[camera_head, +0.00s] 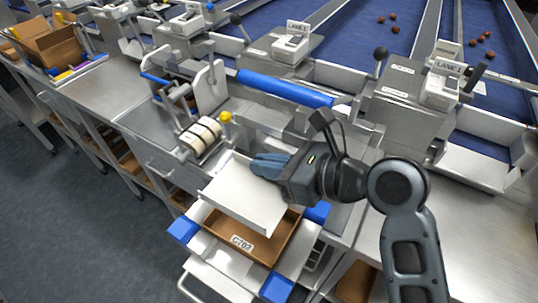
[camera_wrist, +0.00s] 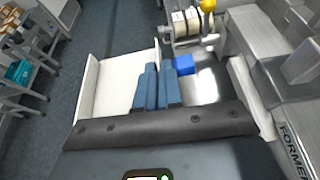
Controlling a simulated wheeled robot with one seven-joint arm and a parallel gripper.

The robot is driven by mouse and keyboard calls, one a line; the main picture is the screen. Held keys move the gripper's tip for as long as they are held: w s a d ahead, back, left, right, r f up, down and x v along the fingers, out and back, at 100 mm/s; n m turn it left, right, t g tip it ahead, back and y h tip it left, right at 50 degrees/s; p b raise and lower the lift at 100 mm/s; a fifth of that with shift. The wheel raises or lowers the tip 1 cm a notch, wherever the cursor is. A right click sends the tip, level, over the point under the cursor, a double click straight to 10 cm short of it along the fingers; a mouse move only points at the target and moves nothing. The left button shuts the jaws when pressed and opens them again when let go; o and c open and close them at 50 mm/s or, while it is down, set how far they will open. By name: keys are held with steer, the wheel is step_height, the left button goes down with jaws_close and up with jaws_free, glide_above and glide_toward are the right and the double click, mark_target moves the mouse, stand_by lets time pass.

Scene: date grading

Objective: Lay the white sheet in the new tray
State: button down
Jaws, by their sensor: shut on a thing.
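The white sheet (camera_head: 243,197) is held flat, slightly tilted, over the brown tray marked C702 (camera_head: 217,228), covering much of its opening in the head view. My gripper (camera_head: 268,166) is shut on the sheet's back right edge with its blue fingers. In the wrist view the blue fingers (camera_wrist: 156,88) are close together and the sheet (camera_wrist: 110,90) spreads out to their left. The tray's front wall shows below the sheet. The tray sits between blue corner blocks (camera_head: 183,230). The tray's floor is mostly hidden.
A roller with pale bands (camera_head: 201,136) and a yellow knob (camera_head: 225,117) stand behind the sheet. A long blue bar (camera_head: 285,88) lies farther back. Lane machines and blue belts with dates (camera_head: 393,22) fill the back. A steel bench (camera_head: 95,78) runs left.

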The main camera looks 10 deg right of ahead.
mark_target(268, 181)
step_height(268, 181, down, 2)
steer(key=shift+f+b, duration=0.1)
steer(key=shift+b, duration=0.35)
step_height(268, 181, down, 3)
steer(key=b, duration=0.4)
steer(key=shift+f, duration=1.8)
steer(key=shift+p, duration=0.9)
steer(key=shift+f, duration=0.75)
steer(key=c, duration=1.2)
jaws_free()
steer(key=shift+o, duration=1.4)
